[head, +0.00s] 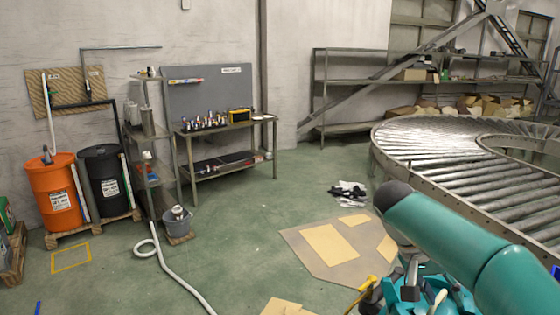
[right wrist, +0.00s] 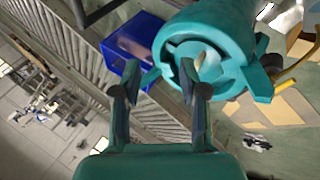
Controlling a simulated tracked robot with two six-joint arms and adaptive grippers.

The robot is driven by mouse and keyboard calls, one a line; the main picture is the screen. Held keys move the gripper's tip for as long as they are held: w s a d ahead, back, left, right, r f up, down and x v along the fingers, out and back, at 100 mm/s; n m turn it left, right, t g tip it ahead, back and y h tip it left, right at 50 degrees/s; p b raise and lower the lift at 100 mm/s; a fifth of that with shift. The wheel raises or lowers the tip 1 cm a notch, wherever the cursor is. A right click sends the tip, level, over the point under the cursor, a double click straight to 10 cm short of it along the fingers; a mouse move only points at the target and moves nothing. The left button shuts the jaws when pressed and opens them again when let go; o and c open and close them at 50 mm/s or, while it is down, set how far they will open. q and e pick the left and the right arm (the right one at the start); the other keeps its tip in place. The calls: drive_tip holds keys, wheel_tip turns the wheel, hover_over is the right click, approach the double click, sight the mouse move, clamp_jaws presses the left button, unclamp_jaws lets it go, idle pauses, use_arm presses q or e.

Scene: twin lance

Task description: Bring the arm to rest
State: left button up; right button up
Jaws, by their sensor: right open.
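My right arm, teal with a dark rounded joint, reaches in from the lower right of the head view. My right gripper (head: 410,282) shows low at the right, partly hidden under that arm. In the right wrist view my right gripper (right wrist: 159,75) has its two dark fingers spread apart with nothing between them. A teal round part of my own body lies just beyond the fingertips in that view. My left gripper is not in view.
A curved roller conveyor (head: 465,160) stands close behind my right arm. A blue bin (right wrist: 130,48) shows near the fingers. Cardboard (head: 335,250) lies on the floor. An orange drum (head: 54,195), a black drum (head: 103,180) and a workbench (head: 225,140) stand left. The central floor is open.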

drive_tip(key=s+a+f+n+y+b, duration=0.1)
drive_tip(key=a+f+n+y, duration=0.3)
drive_tip(key=f, duration=1)
drive_tip(key=s+a+f+n+y+b, duration=0.15)
drive_tip(key=a+f, duration=0.55)
drive_tip(key=f, duration=0.7)
drive_tip(key=s+a+f+t+y+b, duration=0.1)
drive_tip(key=s+a+f, duration=0.3)
drive_tip(key=s+f, duration=0.5)
drive_tip(key=s+a+f+t+y+b, duration=0.1)
drive_tip(key=s+a+f+y, duration=0.3)
drive_tip(key=s+f, duration=0.5)
drive_tip(key=shift+s, duration=0.9)
drive_tip(key=shift+w+f+m, duration=0.1)
drive_tip(key=shift+w+m, duration=0.1)
drive_tip(key=shift+m, duration=0.05)
drive_tip(key=shift+c, duration=0.3)
